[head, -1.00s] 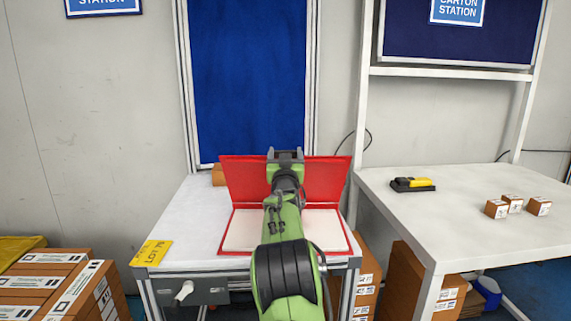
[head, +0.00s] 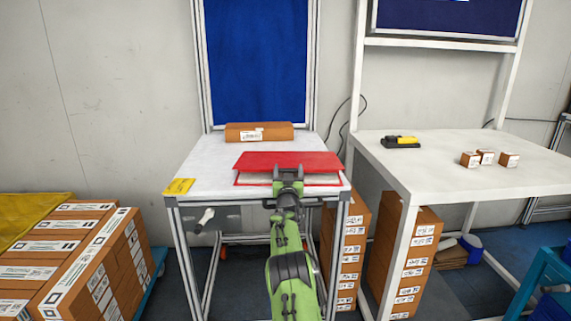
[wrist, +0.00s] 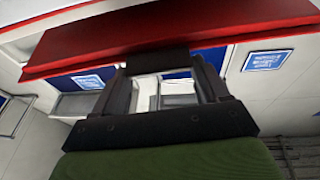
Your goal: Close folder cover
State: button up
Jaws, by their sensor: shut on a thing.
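The red folder lies near the front of the left table (head: 215,160). Its red cover (head: 255,160) is swung forward over the folder, with its front edge raised above the base. White paper (head: 322,179) shows in the gap below the cover. My gripper (head: 287,173) is at the front edge of the cover, near its middle, and is shut on it. In the wrist view the cover (wrist: 100,45) is a wide red band across the top, right at my gripper's tips (wrist: 158,62). The exact grip on the edge is hard to see.
A brown carton (head: 245,133) lies at the table's back. A yellow card (head: 180,186) is at the front left corner. The right table (head: 445,178) holds a yellow-black device (head: 402,141) and small boxes (head: 486,156). Stacked cartons (head: 75,265) stand at the left.

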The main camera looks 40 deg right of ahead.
jog(key=shift+f+b, duration=0.4)
jog(key=shift+f, duration=1.1)
jog(key=o, duration=1.5)
jog(key=shift+r, duration=0.15)
jog(key=b+v, duration=0.1)
jog(key=v, duration=1.4)
jog(key=shift+s+a, duration=0.15)
jog(key=shift+a, duration=0.1)
